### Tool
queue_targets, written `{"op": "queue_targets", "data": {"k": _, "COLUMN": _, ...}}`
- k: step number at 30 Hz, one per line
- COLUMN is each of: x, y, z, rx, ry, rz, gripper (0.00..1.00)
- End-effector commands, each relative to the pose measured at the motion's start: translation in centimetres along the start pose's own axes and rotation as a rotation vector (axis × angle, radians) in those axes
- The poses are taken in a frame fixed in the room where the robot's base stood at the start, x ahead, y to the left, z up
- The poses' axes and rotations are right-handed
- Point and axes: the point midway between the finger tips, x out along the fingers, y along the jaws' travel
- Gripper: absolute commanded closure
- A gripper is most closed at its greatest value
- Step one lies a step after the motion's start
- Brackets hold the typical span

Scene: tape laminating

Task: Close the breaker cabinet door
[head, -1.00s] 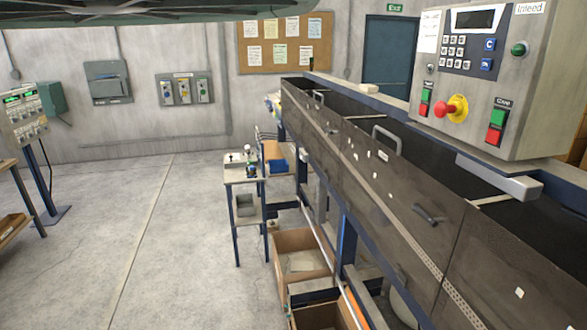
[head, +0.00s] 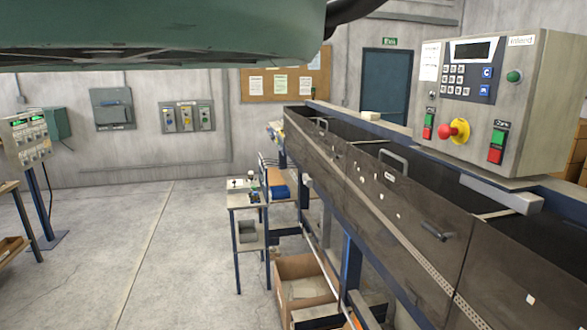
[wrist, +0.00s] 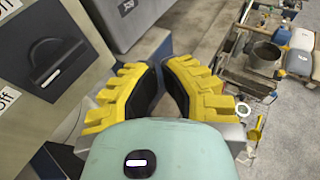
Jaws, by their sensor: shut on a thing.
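In the wrist view, my gripper (wrist: 165,85) has yellow fingers with black pads, brought close together. What is held between the pads cannot be made out. To its left is a light panel (wrist: 25,75) with a dark rotary handle (wrist: 50,65) and "Off" labels. A grey box (wrist: 130,20) with a dark latch-like mark lies just beyond the fingertips. I cannot tell which of these is the breaker cabinet, or how its door stands. In the head view, a grey wall box (head: 112,108) hangs on the back wall; my gripper is not seen there.
In the head view, a long dark machine (head: 400,190) with a control box (head: 490,100) fills the right side. A small table (head: 247,200) and cardboard box (head: 303,285) stand beside it. The wrist view shows clutter (wrist: 265,55) at upper right.

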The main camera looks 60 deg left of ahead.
Motion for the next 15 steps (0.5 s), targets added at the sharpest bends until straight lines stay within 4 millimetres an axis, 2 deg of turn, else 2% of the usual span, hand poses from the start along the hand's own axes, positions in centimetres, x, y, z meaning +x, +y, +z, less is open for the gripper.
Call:
{"op": "queue_targets", "data": {"k": 1, "x": -0.2, "y": -0.9, "z": -0.4, "rx": 0.005, "ry": 0.0, "rz": -0.007, "gripper": 1.0}}
{"op": "queue_targets", "data": {"k": 6, "x": -1.7, "y": -3.0, "z": -0.1, "rx": 0.005, "ry": -0.001, "rz": -0.01, "gripper": 1.0}}
{"op": "queue_targets", "data": {"k": 15, "x": -4.0, "y": -5.7, "z": 0.6, "rx": 0.003, "ry": -0.002, "rz": -0.012, "gripper": 1.0}}
